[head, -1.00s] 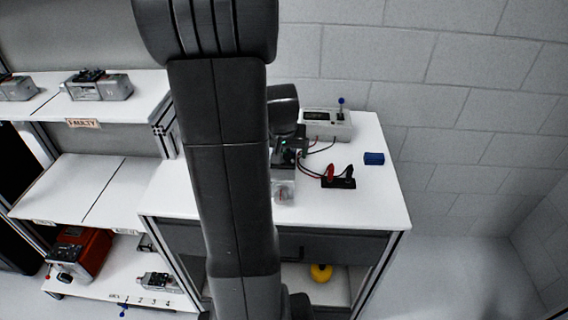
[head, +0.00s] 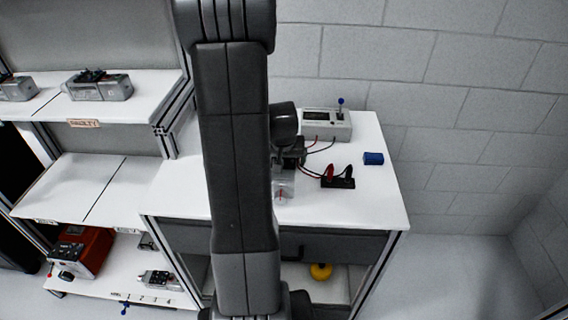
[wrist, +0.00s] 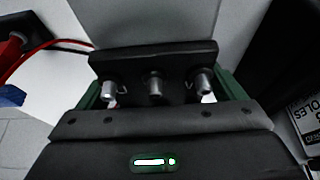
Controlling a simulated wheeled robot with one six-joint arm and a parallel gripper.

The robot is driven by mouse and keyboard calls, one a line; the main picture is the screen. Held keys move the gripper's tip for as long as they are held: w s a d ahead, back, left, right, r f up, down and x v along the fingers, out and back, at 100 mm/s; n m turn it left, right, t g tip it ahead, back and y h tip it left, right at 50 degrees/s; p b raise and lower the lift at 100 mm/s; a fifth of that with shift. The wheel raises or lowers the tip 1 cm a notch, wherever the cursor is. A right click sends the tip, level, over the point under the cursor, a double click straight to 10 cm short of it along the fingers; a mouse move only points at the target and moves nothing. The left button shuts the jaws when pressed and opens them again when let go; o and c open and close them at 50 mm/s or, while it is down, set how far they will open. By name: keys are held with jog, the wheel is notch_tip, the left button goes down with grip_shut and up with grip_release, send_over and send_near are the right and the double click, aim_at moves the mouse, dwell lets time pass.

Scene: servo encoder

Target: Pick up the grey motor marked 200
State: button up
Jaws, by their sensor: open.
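My gripper (head: 292,155) is low over the white bench, partly hidden behind my arm. In the wrist view my gripper (wrist: 158,84) is open, and a dark bar with metal pins spans it. A grey block with a red mark (head: 284,189) sits on the bench just in front of the gripper in the head view. A plain grey surface (wrist: 150,22) shows beyond the gripper in the wrist view; I cannot tell if it is the same block. No marking 200 is readable. Grey motors also lie on the upper left shelf (head: 100,87) and the lower shelf (head: 157,281).
A meter box (head: 327,124) stands at the bench back. Red and black clips on a black block (head: 338,182) and a blue block (head: 373,158) are to the right. The bench's front right is clear.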

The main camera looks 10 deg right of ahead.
grip_shut()
jog(key=shift+w+r, duration=0.1)
